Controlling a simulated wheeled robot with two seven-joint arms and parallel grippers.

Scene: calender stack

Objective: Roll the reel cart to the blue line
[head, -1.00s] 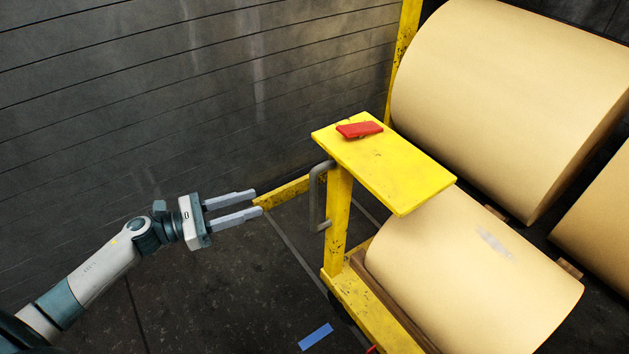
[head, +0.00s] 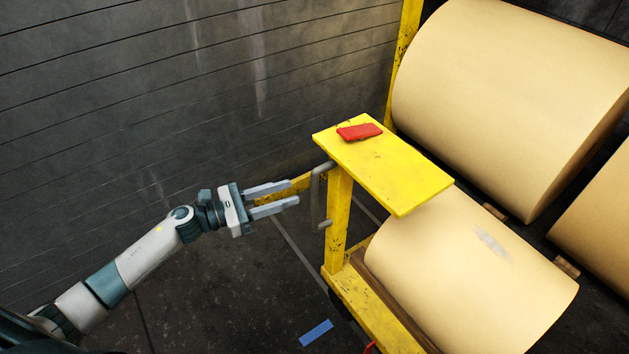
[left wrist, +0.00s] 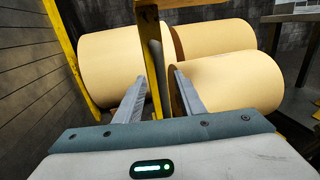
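The reel cart has a yellow frame with a flat yellow top (head: 395,180), a yellow post (head: 338,215) and a yellow base carrying a paper reel (head: 470,270). A grey bar handle (head: 316,197) stands upright on the post's left side. My left gripper (head: 293,193) is open and empty just left of the handle, its fingers pointing at it with a small gap. In the left wrist view the yellow post (left wrist: 152,60) shows between the spread fingers (left wrist: 155,88). A blue line (head: 316,333) lies on the floor left of the cart base. My right gripper is out of view.
A red object (head: 359,131) lies on the cart's top. Larger paper reels (head: 510,95) stand behind and to the right. A dark plank wall (head: 150,110) runs along the left and back.

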